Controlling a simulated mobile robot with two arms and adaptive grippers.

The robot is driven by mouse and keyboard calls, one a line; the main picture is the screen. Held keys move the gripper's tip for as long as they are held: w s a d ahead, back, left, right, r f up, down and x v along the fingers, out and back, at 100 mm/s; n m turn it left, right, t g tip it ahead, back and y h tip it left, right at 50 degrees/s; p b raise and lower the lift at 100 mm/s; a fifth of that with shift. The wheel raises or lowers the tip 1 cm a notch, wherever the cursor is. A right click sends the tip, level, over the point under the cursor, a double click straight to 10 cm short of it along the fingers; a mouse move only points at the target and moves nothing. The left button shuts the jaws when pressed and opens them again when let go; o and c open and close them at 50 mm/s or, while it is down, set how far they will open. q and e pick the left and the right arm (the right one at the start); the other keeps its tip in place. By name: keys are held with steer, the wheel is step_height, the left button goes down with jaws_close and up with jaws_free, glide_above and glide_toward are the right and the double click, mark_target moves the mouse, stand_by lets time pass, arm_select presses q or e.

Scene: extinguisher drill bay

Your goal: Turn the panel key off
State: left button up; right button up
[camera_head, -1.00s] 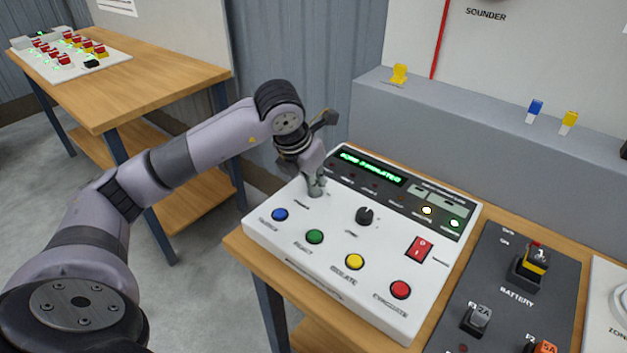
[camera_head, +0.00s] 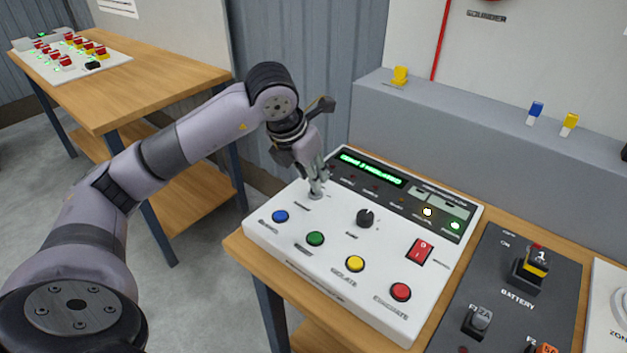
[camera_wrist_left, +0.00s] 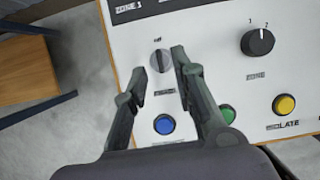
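The white control panel (camera_head: 330,262) lies on a wooden table. Its small grey panel key (camera_wrist_left: 160,61) sits near the panel's left edge, below a small label that seems to read "off" in the left wrist view. The key also shows in the head view (camera_head: 315,196), partly covered by my fingers. My left gripper (camera_head: 318,186) is just above the key. In the left wrist view the two fingers (camera_wrist_left: 159,72) are apart, one on each side of the key, with visible gaps. My right gripper is in neither view.
Blue (camera_head: 280,216), green (camera_head: 315,238), yellow (camera_head: 355,263) and red (camera_head: 401,291) buttons line the panel's front. A black knob (camera_head: 366,218) and a red rocker switch (camera_head: 419,250) lie to the right. A dark battery board (camera_head: 500,300) stands beside the panel.

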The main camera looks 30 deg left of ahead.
arm_select(q)
steer(key=v, duration=0.8)
steer(key=shift+r, duration=0.2)
steer(key=shift+s, duration=0.1)
